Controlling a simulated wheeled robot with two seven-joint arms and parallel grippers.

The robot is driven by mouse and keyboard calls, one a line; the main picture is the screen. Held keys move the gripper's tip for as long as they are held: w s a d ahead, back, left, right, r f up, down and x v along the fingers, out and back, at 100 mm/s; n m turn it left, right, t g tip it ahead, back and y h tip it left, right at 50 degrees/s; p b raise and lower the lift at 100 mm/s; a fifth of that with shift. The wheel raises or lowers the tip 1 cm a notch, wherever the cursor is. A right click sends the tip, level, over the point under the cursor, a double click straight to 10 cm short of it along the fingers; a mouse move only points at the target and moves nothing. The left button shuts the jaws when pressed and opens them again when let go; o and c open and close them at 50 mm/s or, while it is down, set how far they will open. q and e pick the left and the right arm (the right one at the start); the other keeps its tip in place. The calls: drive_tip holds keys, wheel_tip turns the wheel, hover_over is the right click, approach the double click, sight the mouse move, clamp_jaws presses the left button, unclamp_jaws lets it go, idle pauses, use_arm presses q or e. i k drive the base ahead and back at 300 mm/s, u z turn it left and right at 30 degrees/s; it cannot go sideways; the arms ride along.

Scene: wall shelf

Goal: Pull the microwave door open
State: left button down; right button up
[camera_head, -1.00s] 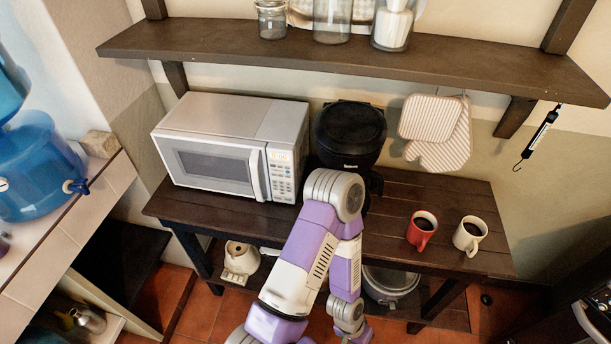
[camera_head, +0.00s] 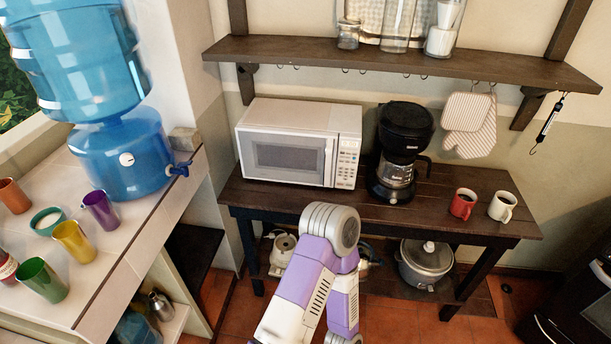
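The white microwave (camera_head: 299,143) stands on the left part of the dark wooden table, under the wall shelf. Its door (camera_head: 284,157) looks shut, with a dark window and an upright handle (camera_head: 329,162) at the door's right edge. The control panel (camera_head: 347,163) is to the right of the handle. One of my arms, purple and white, rises from the bottom middle, in front of the table and below the microwave. Its gripper is not visible, and I cannot tell which arm it is. Neither gripper shows in this view.
A black coffee maker (camera_head: 399,150) stands close to the microwave's right. A red mug (camera_head: 463,204) and a white mug (camera_head: 502,206) stand further right. A rice cooker (camera_head: 426,262) is on the lower shelf. A tiled counter (camera_head: 150,226) with cups and a blue water dispenser (camera_head: 122,152) is at left.

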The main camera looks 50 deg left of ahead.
sight(288, 155)
drive_tip(key=u, duration=1.6)
